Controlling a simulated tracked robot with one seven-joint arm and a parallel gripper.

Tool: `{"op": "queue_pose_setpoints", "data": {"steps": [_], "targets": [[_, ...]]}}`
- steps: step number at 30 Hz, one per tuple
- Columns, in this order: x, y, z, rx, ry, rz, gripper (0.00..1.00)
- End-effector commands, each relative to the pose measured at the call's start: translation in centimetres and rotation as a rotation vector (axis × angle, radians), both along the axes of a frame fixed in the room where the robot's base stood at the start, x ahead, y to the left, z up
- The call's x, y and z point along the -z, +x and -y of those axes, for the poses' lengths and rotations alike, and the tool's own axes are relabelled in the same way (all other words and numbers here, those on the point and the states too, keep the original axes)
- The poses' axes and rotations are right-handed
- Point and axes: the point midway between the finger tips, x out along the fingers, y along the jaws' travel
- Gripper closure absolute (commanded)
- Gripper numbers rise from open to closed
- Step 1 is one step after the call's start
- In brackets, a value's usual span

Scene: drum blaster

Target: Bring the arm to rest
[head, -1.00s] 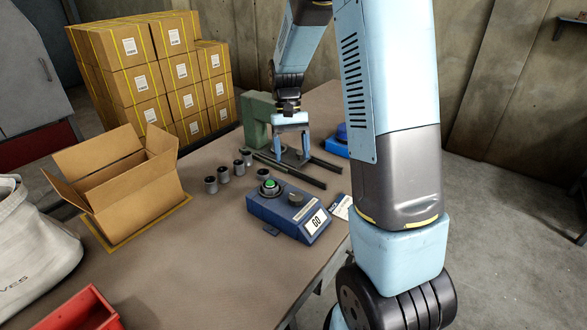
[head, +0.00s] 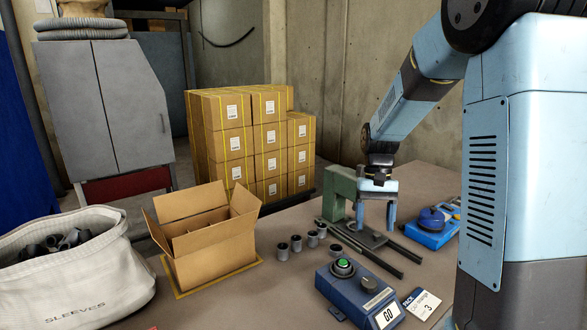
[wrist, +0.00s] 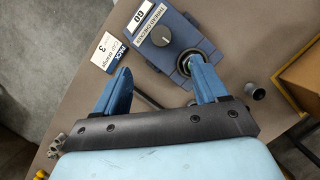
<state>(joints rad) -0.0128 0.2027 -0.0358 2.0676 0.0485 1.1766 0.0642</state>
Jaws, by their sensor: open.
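My gripper (head: 377,212) is open, fingers pointing down, above the dark rails beside the green fixture (head: 338,190) on the bench. In the wrist view my gripper (wrist: 158,68) shows two blue fingers well apart with nothing between them. My arm comes down to it from the upper right of the head view. The blue control box (head: 345,296) with a green button, a dark knob and a GO label stands nearer the camera. It also shows in the wrist view (wrist: 178,30), beyond the fingers, with its green button partly hidden by the right finger.
Several grey sleeves (head: 296,243) stand between the control box and an open carton (head: 205,240). A blue device (head: 432,228) is right of the rails, and a PACK card (head: 418,303) lies by the box. A sleeve bag (head: 75,275) is at left. Stacked cartons (head: 255,140) stand behind.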

Motion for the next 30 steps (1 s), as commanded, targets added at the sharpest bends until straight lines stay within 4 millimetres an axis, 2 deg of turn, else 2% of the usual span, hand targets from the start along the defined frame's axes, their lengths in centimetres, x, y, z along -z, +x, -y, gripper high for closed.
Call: {"op": "queue_pose_setpoints", "data": {"steps": [3, 15, 22, 30], "targets": [[-2.5, -1.6, 0.0, -0.009, 0.0, 0.074, 0.28], [-8.8, -7.6, 0.0, -0.039, -0.009, 0.303, 0.28], [-11.3, -11.3, 0.0, -0.056, -0.017, 0.437, 0.28], [-13.3, -15.8, -0.1, -0.078, -0.031, 0.59, 0.28]]}}
